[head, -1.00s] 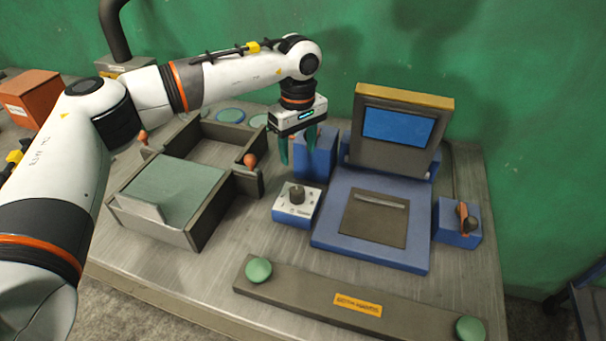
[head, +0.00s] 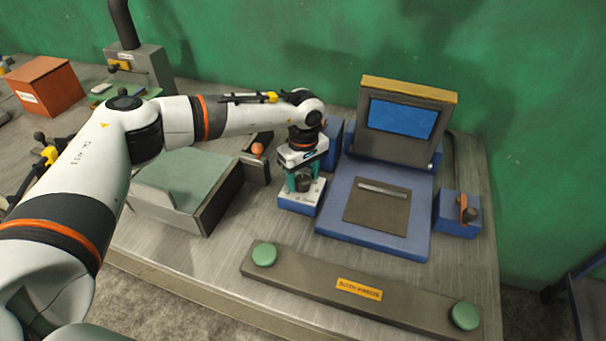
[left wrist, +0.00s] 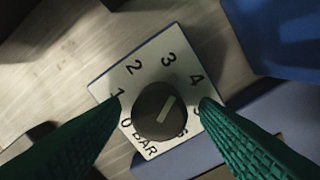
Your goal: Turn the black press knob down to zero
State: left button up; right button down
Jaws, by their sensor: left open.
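The black press knob (head: 303,183) sits on a white-topped blue box (head: 298,204) on the metal bench. In the left wrist view the round knob (left wrist: 158,113) has a light pointer line slanting up and right, between 3 and 4 on the dial plate (left wrist: 133,70). The plate reads 0 BAR, 1, 2, 3, 4 and higher figures, partly covered by a finger. My left gripper (head: 304,188) points down over the knob. Its teal fingers are open, one on each side of the knob, with a gap visible to each side. My right gripper is not in view.
Right of the knob box is a blue press unit (head: 333,222) with a raised screen (head: 402,118). A dark bar with green buttons (head: 350,290) lies in front. A grey-green tray box (head: 190,180) stands left, and a small blue switch box (head: 457,222) far right.

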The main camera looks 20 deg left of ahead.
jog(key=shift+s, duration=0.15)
pick_arm(q)
jog(key=c, duration=1)
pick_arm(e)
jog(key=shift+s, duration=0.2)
pick_arm(q)
jog(key=shift+n, duration=0.3)
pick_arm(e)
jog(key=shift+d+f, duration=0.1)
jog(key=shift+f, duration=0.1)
